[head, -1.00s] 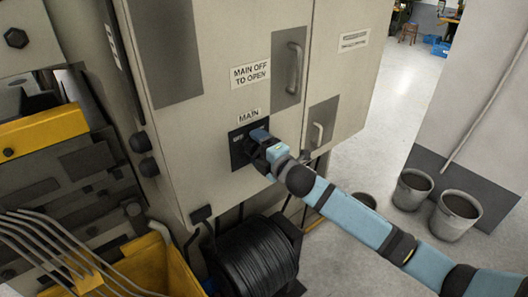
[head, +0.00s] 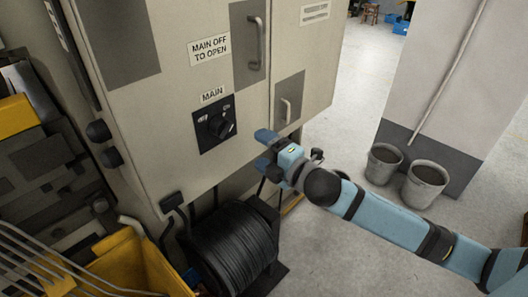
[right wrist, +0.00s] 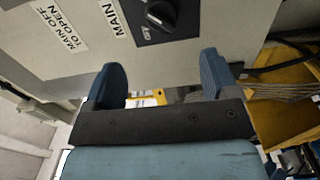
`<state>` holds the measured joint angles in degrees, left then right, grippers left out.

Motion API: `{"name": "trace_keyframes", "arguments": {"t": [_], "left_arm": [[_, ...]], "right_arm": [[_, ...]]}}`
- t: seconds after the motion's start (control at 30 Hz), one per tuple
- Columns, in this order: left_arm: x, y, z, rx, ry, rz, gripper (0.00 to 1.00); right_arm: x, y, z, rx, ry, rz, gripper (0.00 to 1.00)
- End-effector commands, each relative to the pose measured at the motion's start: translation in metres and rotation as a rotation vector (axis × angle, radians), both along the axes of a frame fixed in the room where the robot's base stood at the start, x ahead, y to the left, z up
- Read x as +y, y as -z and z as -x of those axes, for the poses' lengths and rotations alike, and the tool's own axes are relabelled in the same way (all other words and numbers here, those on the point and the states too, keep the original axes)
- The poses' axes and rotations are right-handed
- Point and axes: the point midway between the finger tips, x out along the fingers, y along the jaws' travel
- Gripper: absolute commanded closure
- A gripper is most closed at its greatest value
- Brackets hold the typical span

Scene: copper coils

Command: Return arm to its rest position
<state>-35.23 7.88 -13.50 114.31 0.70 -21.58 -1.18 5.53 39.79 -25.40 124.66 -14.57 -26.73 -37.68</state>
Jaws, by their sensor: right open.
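My right arm comes in from the lower right in the head view. Its gripper (head: 264,150) is below and to the right of the black MAIN rotary switch (head: 216,125) on the grey cabinet (head: 185,168), apart from it. In the right wrist view the two blue fingers (right wrist: 160,88) are spread wide with nothing between them. The switch knob (right wrist: 160,14) shows at the top of that view, beyond the fingertips. My left gripper is not seen.
A black cable reel (head: 232,250) stands under the cabinet, beside a yellow bin (head: 128,262) with grey rods. Two grey buckets (head: 384,163) (head: 425,183) stand by a pillar (head: 440,80) at the right. Open floor lies between the cabinet and the buckets.

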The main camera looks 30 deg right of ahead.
Motion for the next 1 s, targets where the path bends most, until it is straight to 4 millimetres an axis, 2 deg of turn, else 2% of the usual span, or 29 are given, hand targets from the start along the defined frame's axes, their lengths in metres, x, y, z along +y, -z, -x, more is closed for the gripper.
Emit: {"name": "trace_keyframes", "arguments": {"t": [0.37,0.47,0.57,0.67,0.7,0.8,0.9,1.0], "left_arm": [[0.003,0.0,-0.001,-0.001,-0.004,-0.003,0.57],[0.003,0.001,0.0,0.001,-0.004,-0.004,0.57],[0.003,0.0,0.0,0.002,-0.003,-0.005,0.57],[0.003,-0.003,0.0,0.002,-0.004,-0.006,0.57],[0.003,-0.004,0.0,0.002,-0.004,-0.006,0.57],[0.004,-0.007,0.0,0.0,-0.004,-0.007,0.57],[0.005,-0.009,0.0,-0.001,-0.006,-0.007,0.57],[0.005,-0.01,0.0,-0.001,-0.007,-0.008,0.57]], "right_arm": [[0.0,0.001,0.0,0.002,0.0,-0.002,0.19],[0.003,0.013,0.004,0.039,0.003,-0.045,0.19],[0.008,0.048,0.015,0.143,0.017,-0.175,0.19],[0.017,0.102,0.04,0.309,0.061,-0.387,0.19],[0.02,0.127,0.054,0.385,0.087,-0.484,0.19],[0.029,0.184,0.094,0.561,0.175,-0.73,0.19],[0.036,0.233,0.138,0.707,0.281,-0.951,0.19],[0.042,0.268,0.178,0.812,0.382,-1.125,0.19]]}}
